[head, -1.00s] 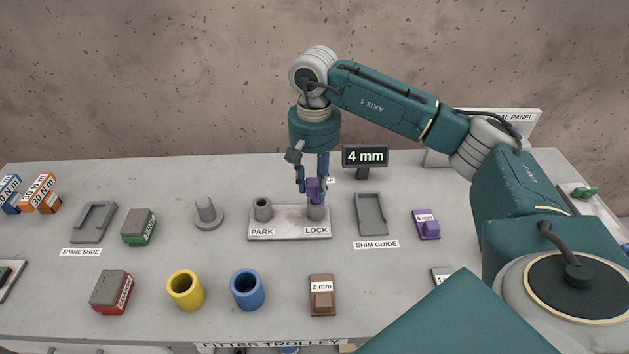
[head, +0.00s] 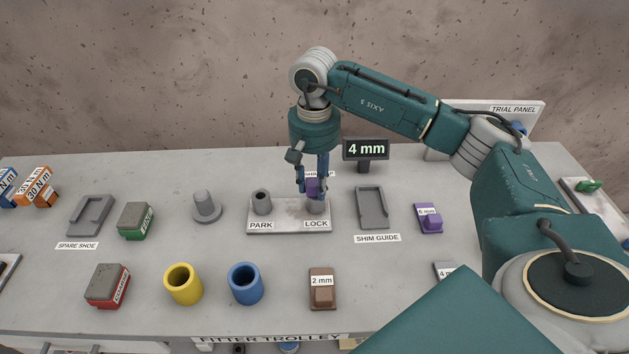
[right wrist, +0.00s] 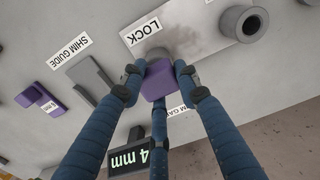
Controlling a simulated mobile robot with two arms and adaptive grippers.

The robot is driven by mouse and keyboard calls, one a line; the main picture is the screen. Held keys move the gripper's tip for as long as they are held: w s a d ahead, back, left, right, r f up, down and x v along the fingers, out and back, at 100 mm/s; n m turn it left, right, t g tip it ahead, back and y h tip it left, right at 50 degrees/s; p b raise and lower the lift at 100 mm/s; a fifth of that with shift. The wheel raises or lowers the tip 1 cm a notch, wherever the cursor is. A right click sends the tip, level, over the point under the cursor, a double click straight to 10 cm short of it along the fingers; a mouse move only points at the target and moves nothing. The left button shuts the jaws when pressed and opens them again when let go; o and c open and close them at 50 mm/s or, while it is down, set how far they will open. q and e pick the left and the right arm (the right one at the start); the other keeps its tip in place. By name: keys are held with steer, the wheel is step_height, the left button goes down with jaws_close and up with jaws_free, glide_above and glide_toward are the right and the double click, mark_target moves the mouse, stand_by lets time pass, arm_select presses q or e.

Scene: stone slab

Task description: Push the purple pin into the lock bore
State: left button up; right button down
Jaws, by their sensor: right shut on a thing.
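The purple pin (head: 314,187) stands upright at the lock bore (head: 317,206), the grey collar above the LOCK label. Its block-shaped head also shows in the right wrist view (right wrist: 158,80). My right gripper (head: 312,192) points down, its blue fingers shut around the pin head; they show in the right wrist view (right wrist: 158,75) too. The pin's lower part and the bore's mouth are hidden by the head and fingers, so I cannot tell how deep the pin sits. The park bore (head: 262,202) to the left is empty. My left gripper is not in view.
A 4 mm display (head: 366,150) stands close behind the gripper. Yellow (head: 183,284) and blue (head: 246,284) cups stand in front.

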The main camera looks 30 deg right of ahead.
steer(key=shift+f, duration=0.2)
steer(key=c, duration=1.2)
jaws_free()
steer(key=shift+r, duration=0.1)
step_height(320, 180, up, 12)
